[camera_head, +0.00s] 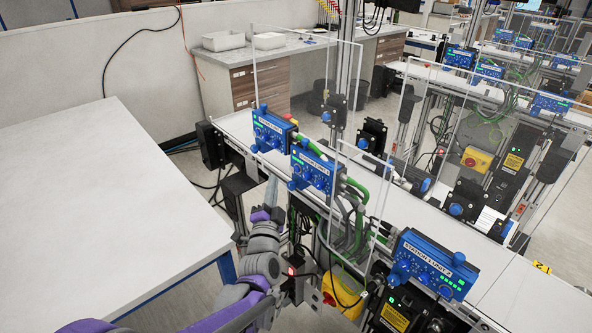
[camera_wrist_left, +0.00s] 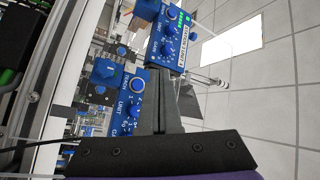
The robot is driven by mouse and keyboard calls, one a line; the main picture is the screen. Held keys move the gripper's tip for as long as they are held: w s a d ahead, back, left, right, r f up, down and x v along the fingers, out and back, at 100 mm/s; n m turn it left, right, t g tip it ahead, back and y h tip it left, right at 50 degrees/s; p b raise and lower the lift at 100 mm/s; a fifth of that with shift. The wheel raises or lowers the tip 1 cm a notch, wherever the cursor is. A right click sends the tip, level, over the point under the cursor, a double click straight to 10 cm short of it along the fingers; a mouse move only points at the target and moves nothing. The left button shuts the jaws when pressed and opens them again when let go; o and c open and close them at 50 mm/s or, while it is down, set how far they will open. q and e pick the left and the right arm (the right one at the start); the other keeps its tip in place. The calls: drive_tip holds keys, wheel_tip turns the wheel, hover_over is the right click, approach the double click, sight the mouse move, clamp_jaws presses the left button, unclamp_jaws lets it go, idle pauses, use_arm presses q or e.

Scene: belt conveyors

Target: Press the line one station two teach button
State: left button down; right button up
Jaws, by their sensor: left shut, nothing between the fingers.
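Three blue station control units stand along the near conveyor in the head view: a far one (camera_head: 271,130), a middle one (camera_head: 312,171) and a near one (camera_head: 433,263). Each carries knobs and green lights. My left gripper (camera_head: 271,194) is low, left of the middle unit. In the left wrist view the gripper (camera_wrist_left: 166,72) is shut and empty, its fingers overlapping the view between a lower blue unit (camera_wrist_left: 130,104) and an upper one (camera_wrist_left: 170,38). My right gripper is not in view.
A white table (camera_head: 90,195) fills the left side. Clear panels (camera_head: 300,75) rise around the conveyor (camera_head: 485,265). Green and grey cables hang below the middle unit, near a yellow box (camera_head: 342,296). Another conveyor line with blue units (camera_head: 460,57) stands at the back right.

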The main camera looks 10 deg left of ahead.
sight(297, 169)
use_arm(q)
drive_tip(key=shift+w+d+b, duration=0.15)
drive_tip(key=shift+w+d, duration=0.6)
drive_tip(key=shift+w, duration=0.2)
drive_tip(key=shift+w+d+b, duration=0.15)
drive_tip(key=shift+w+d, duration=0.6)
drive_tip(key=shift+w, duration=0.15)
drive_tip(key=shift+w, duration=0.1)
drive_tip(key=shift+d, duration=0.1)
idle(0.5)
drive_tip(key=shift+w+d, duration=0.15)
drive_tip(key=shift+w, duration=0.1)
